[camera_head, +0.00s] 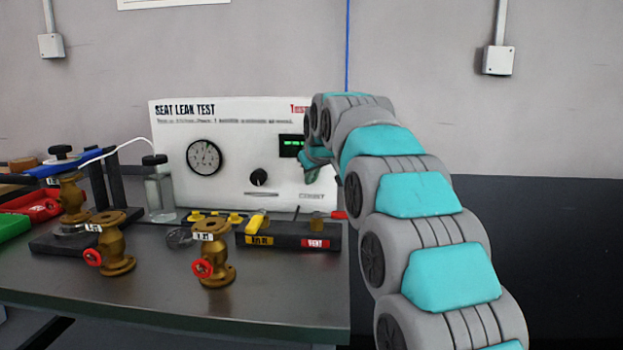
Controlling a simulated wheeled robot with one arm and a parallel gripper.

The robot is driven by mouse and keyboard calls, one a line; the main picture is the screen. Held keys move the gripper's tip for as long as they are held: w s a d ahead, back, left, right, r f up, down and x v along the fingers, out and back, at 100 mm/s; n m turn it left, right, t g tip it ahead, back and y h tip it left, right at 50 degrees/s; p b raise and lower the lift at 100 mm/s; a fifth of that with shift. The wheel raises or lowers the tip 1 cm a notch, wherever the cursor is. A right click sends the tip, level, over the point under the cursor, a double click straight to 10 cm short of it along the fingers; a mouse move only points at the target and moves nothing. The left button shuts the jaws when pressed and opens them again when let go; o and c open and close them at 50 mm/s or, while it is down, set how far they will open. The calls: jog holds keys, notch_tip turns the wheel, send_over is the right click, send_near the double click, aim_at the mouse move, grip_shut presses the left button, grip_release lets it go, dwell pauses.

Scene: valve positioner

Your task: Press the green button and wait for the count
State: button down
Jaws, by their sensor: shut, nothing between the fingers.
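The white test panel (225,150), headed "SEAT LEAK TEST", stands at the back of the bench. It has a round dial gauge (203,157), a black knob (259,177) and a dark display (291,146) with small green characters that I cannot read. My gripper (310,174) is shut and empty in front of the panel's right part, just below and right of the display. My wrist and arm cover the panel's right side. I see no green button; it may be hidden behind my arm. I cannot tell whether my fingertips touch the panel.
Brass valves (214,262) with red handwheels stand on the grey bench (150,290). A black block (283,240) with a yellow lever and red-handled lever sits before the panel. A glass bottle (158,190), a clamp stand and red and green bins are left.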

dwell(0.6)
jog(key=shift+s+r+b, duration=0.1)
jog(key=shift+s+b, duration=0.25)
jog(key=shift+s, duration=0.4)
jog(key=shift+s, duration=0.15)
jog(key=s+b, duration=0.2)
jog(key=s, duration=0.2)
jog(key=shift+s+a, duration=0.1)
jog(key=shift+s, duration=0.25)
